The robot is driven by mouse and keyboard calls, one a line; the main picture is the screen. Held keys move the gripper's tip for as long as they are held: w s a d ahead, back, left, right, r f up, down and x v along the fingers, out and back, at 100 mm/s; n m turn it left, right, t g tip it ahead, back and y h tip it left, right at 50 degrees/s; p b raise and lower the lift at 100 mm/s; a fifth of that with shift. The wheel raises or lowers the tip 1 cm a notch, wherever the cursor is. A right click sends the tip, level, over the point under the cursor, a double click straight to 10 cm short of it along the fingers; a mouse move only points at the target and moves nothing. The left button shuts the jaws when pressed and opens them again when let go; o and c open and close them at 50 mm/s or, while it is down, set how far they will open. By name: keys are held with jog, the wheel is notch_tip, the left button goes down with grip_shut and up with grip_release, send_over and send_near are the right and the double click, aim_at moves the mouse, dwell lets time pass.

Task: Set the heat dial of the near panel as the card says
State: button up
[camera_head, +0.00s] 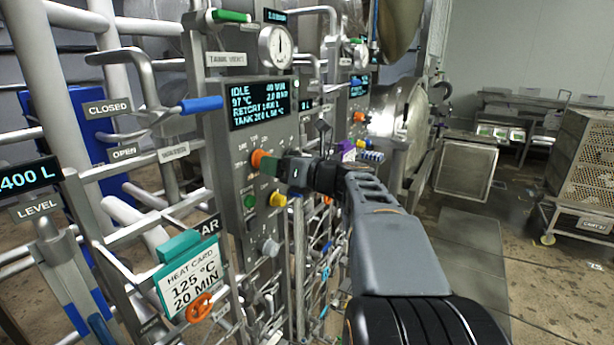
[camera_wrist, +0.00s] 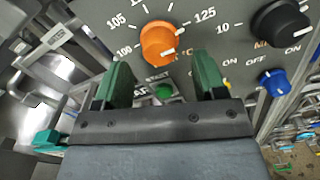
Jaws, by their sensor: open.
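The heat card (camera_head: 190,278) hangs at the lower left of the near panel and reads 125 °C, 20 MIN. The orange heat dial (camera_wrist: 160,43) sits between my fingers' ends in the wrist view, with 100 and 105 at its left and 125 at its right. A white mark shows on its lower right side; I cannot tell its exact setting. The dial also shows in the head view (camera_head: 259,160), at my gripper's tip. My gripper (camera_wrist: 162,78) is open, its green fingers spread to either side just below the dial. I cannot tell whether they touch it.
A black dial (camera_wrist: 280,22) marked 10 and a blue switch (camera_wrist: 273,82) are to the right. A green start button (camera_wrist: 163,91) is below. The near panel's display (camera_head: 258,102) reads IDLE, 97 °C. A blue-handled lever (camera_head: 200,104) sticks out left of the panel.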

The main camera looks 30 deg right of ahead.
jog(key=b+v, duration=0.2)
jog(key=v, duration=0.7)
jog(key=shift+s, duration=0.2)
notch_tip(320, 180, down, 16)
jog(key=s+a+n+g+h, duration=0.3)
jog(key=n+g, duration=0.4)
jog(key=n, duration=0.7)
jog(key=s+a+f+n+g+h, duration=0.4)
jog(key=s+a+f+n, duration=0.3)
jog(key=n, duration=1.3)
jog(key=shift+a+f+g, duration=0.3)
jog(key=shift+a+f, duration=1.25)
jog(key=shift+a, duration=1.3)
jog(key=shift+s, duration=0.1)
jog(key=shift+c, duration=0.2)
